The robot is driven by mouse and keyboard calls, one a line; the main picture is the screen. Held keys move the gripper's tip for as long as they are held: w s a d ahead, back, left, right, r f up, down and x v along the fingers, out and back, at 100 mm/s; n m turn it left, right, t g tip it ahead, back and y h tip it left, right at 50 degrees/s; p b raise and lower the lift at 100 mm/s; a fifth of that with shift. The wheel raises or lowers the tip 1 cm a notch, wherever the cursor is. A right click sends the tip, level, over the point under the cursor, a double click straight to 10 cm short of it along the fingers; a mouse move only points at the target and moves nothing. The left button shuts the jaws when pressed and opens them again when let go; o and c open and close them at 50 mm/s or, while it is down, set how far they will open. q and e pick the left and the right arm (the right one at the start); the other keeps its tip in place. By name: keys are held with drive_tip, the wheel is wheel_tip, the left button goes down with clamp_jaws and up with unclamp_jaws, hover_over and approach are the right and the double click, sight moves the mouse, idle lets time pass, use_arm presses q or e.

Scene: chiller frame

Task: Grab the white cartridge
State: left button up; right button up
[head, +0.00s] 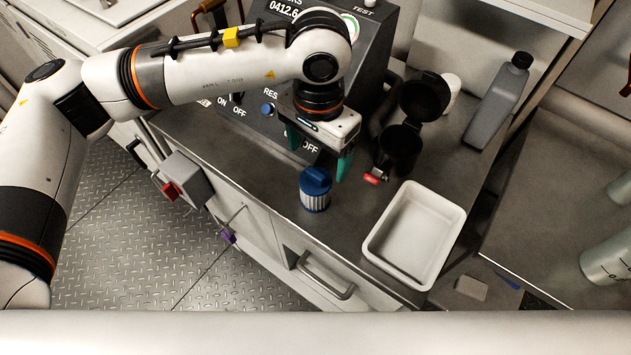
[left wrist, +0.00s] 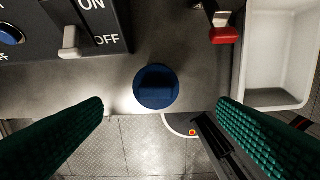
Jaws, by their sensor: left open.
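The white cartridge (head: 314,196) stands upright on the steel counter near its front edge. It has a ribbed white body, a blue cap and a blue base band. In the left wrist view only its round blue cap (left wrist: 156,87) shows; the body is hidden beneath. My left gripper (head: 318,152) has green ribbed fingers, open and empty. It hangs above and slightly behind the cartridge in the head view, apart from it. In the left wrist view the cap lies between the lines of the two spread fingertips (left wrist: 160,105). My right gripper is not in view.
A white tray (head: 382,243) stands right of the cartridge. A black housing (head: 398,150) with an open lid and a red-tipped lever (head: 373,178) is behind. A dark control box (head: 352,70) stands behind the gripper. A grey bottle (head: 492,105) is farther right. Counter around the cartridge is clear.

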sight(316, 172)
use_arm(q)
drive_tip(key=shift+f, duration=0.85)
drive_tip(key=f+p, duration=0.1)
drive_tip(key=f, duration=0.1)
drive_tip(key=f+p, duration=0.1)
drive_tip(key=f, duration=0.2)
drive_tip(key=shift+w+a, duration=0.2)
drive_tip(key=shift+f, duration=0.25)
drive_tip(key=c, duration=1.4)
